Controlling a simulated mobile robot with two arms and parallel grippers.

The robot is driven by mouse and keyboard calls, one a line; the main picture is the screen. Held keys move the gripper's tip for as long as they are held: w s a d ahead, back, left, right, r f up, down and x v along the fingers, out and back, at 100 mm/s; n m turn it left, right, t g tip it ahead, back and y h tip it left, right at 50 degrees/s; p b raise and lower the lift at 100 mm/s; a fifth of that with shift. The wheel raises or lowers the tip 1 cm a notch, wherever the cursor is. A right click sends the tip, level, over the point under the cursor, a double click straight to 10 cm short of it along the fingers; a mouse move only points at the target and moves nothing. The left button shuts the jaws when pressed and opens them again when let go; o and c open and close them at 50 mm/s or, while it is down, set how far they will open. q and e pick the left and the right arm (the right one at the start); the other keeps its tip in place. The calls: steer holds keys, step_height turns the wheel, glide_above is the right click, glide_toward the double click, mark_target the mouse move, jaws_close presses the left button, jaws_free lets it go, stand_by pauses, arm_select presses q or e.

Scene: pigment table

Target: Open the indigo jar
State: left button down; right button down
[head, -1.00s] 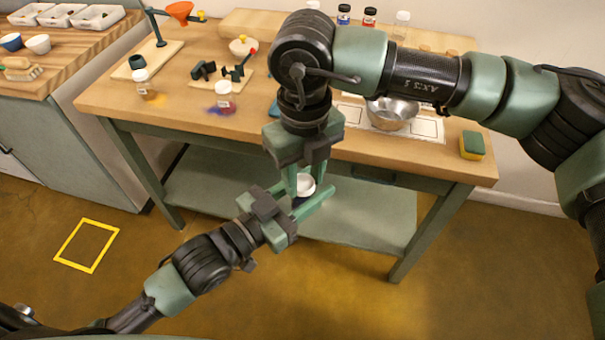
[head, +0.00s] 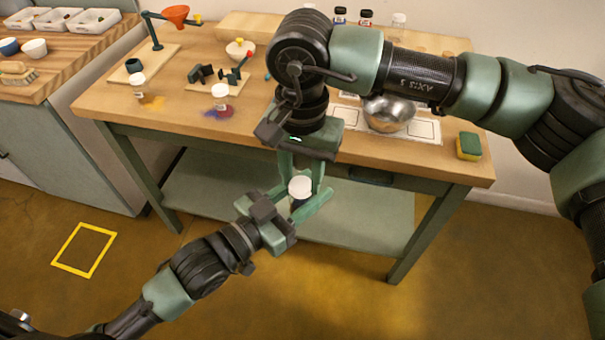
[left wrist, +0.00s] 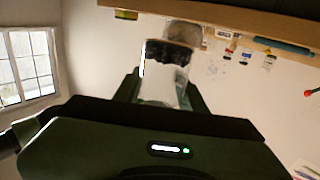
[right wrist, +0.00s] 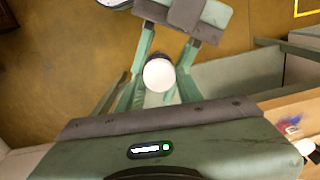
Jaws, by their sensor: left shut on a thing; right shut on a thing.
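The indigo jar is held in mid-air in front of the table. Its white lid (head: 300,187) is up and its dark body (head: 297,203) is below. My left gripper (head: 303,208) is shut around the jar's body from the left. My right gripper (head: 301,180) points down from above and is shut on the white lid. In the right wrist view, the round lid (right wrist: 158,74) lies between the fingers. The lid appears to sit on the jar.
The wooden table (head: 250,135) stands just behind the jar. It bears white-lidded jars (head: 219,97), a metal bowl (head: 388,113), a sponge (head: 468,146) and a funnel stand (head: 157,45). A yellow floor square (head: 84,250) is at the left. Open floor lies in front.

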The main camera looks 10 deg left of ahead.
steer(key=n, duration=0.4)
steer(key=shift+w+a+r, duration=0.1)
steer(key=shift+w+a, duration=0.05)
steer(key=shift+w, duration=0.1)
steer(key=n, duration=0.4)
steer(key=shift+r, duration=0.15)
steer(key=shift+s+r, duration=0.15)
steer(key=shift+r, duration=0.75)
